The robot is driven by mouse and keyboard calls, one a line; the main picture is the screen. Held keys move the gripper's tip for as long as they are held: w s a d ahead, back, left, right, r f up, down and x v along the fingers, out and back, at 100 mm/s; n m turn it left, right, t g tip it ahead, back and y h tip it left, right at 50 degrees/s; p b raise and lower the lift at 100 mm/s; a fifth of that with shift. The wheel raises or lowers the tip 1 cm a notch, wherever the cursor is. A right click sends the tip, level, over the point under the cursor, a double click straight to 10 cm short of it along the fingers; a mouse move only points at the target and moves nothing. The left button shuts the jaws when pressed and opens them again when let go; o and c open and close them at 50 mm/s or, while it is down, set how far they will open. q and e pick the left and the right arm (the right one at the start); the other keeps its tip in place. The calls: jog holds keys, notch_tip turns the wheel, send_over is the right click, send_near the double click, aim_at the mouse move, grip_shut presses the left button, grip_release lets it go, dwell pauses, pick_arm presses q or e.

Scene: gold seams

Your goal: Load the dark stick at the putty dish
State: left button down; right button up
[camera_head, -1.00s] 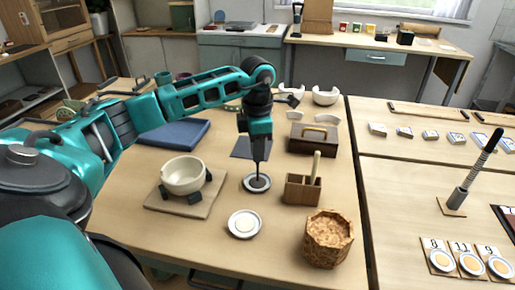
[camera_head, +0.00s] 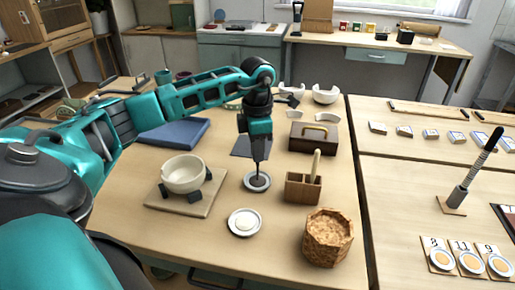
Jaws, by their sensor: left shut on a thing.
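My left gripper (camera_head: 258,160) points straight down and is shut on the dark stick (camera_head: 258,180), of which only a short dark part shows below the fingers. The stick's lower end is over a small pale dish (camera_head: 247,187) and appears to reach into it; whether it touches the contents is too small to tell. A second pale dish (camera_head: 244,222) with a whitish round filling stands nearer, apart from the gripper. A wooden holder (camera_head: 303,188) right of the gripper has a light stick (camera_head: 316,166) upright in it. My right gripper is not in view.
A cream bowl (camera_head: 184,174) rests on dark supports on a board (camera_head: 160,204) to the left. A cork-like pot (camera_head: 328,238) stands front right. A brown box with a handle (camera_head: 313,142), pale shards and a blue cloth (camera_head: 176,134) lie behind. The front-left tabletop is clear.

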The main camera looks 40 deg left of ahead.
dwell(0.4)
pick_arm(q)
jog(key=shift+r+p, duration=2.9)
jog(key=shift+r, duration=0.6)
jog(key=shift+f, duration=0.1)
